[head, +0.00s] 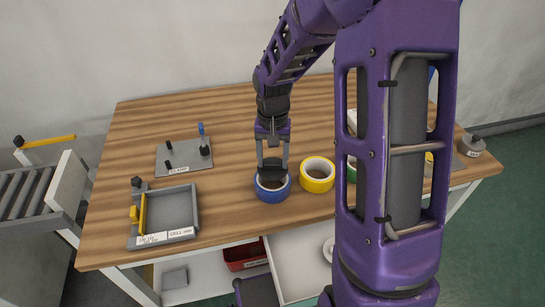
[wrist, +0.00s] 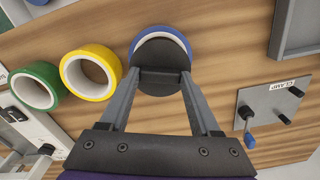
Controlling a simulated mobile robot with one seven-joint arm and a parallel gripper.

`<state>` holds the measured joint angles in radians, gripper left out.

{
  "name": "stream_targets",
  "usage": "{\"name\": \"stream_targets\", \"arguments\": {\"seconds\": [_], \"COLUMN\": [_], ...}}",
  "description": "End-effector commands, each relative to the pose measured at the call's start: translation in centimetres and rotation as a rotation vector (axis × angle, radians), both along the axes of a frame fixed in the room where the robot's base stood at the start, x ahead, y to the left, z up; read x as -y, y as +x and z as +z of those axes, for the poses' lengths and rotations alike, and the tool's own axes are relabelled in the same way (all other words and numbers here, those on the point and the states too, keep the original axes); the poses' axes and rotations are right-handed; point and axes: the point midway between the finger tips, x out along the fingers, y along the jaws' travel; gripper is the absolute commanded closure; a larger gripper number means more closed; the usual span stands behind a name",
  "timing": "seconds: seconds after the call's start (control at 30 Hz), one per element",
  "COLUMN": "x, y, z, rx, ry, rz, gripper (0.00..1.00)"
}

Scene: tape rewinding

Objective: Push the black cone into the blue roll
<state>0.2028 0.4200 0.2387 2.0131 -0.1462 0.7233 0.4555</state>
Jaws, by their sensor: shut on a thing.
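The blue roll (head: 272,196) lies flat on the wooden table near its front edge. It also shows in the wrist view (wrist: 180,36), with its white inner wall visible along the far side. My gripper (head: 272,163) points down above the roll and is shut on the black cone (head: 271,172). In the wrist view the black cone (wrist: 160,58) is a dark round piece between the fingers of my gripper (wrist: 159,78), covering most of the roll's opening. The cone sits at the roll's mouth; how deep it reaches is hidden.
A yellow roll (head: 317,186) lies just right of the blue roll, with a green roll (wrist: 36,87) beyond it. A plate with pegs marked CLAMP (head: 175,160) and a grey tray (head: 190,203) lie to the left. An open drawer (head: 297,266) is below the front edge.

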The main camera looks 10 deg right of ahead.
Motion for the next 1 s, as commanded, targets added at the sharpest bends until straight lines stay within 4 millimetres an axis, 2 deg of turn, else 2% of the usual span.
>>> {"name": "stream_targets", "arguments": {"seconds": [0.47, 1.0], "x": [0.0, -0.1], "y": [0.0, -0.1], "z": [-0.5, -2.1], "rx": [-0.001, -0.001], "ry": [0.000, 0.000], "rz": [0.000, 0.000], "gripper": [0.89, 0.89]}}
